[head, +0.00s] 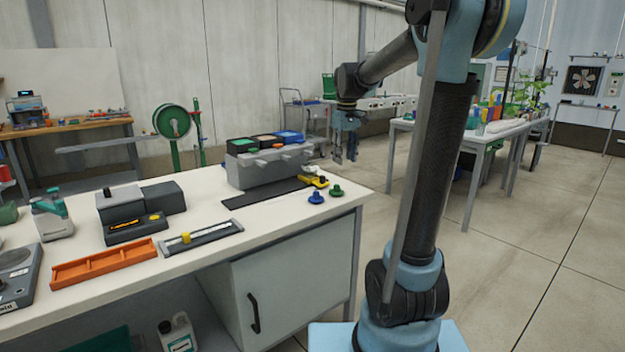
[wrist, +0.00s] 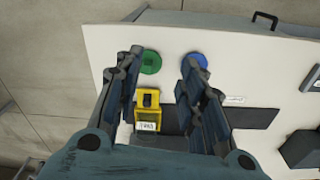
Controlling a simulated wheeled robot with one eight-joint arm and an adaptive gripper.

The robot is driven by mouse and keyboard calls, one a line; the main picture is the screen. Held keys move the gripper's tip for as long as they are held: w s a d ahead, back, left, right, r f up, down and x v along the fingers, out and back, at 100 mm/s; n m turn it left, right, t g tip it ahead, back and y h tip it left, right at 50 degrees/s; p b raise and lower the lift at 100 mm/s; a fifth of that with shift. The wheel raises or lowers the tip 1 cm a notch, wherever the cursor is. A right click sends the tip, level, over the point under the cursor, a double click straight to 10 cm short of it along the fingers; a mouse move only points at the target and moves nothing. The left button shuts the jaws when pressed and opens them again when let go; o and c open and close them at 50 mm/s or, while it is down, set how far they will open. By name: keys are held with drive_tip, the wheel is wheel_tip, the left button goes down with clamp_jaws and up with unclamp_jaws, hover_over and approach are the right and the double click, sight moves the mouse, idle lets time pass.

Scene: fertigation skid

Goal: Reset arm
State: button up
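My gripper (head: 345,155) hangs from my arm, pointing down, beyond the right end of the white bench (head: 285,215) in the head view. In the wrist view my gripper (wrist: 158,70) has its two fingers spread well apart, with nothing held between them. Below the fingers lie a green knob (wrist: 150,62), a blue knob (wrist: 195,62) and a yellow device (wrist: 148,108) on the bench top. The green knob (head: 336,190), blue knob (head: 316,197) and yellow device (head: 314,178) also show in the head view.
A grey unit with coloured tops (head: 268,165) stands behind a black mat (head: 265,193). An orange tray (head: 108,264), a slide gauge (head: 200,237) and a dark grey instrument (head: 137,213) lie farther left. Open floor (head: 500,250) is at right, before a white plant table (head: 480,140).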

drive_tip(key=s+d+f+m, duration=0.1)
drive_tip(key=s+d+f, duration=0.1)
drive_tip(key=s+f, duration=0.4)
drive_tip(key=s+d+f+m+t, duration=0.1)
drive_tip(key=s+f, duration=0.6)
drive_tip(key=s, duration=0.7)
drive_tip(key=s+d+f+m, duration=0.3)
drive_tip(key=s+d+f, duration=0.2)
drive_tip(key=s, duration=0.5)
wheel_tip(320, 180, down, 2)
drive_tip(key=shift+s+t, duration=0.3)
drive_tip(key=shift+s, duration=0.1)
drive_tip(key=shift+w+f, duration=0.2)
drive_tip(key=shift+w, duration=0.25)
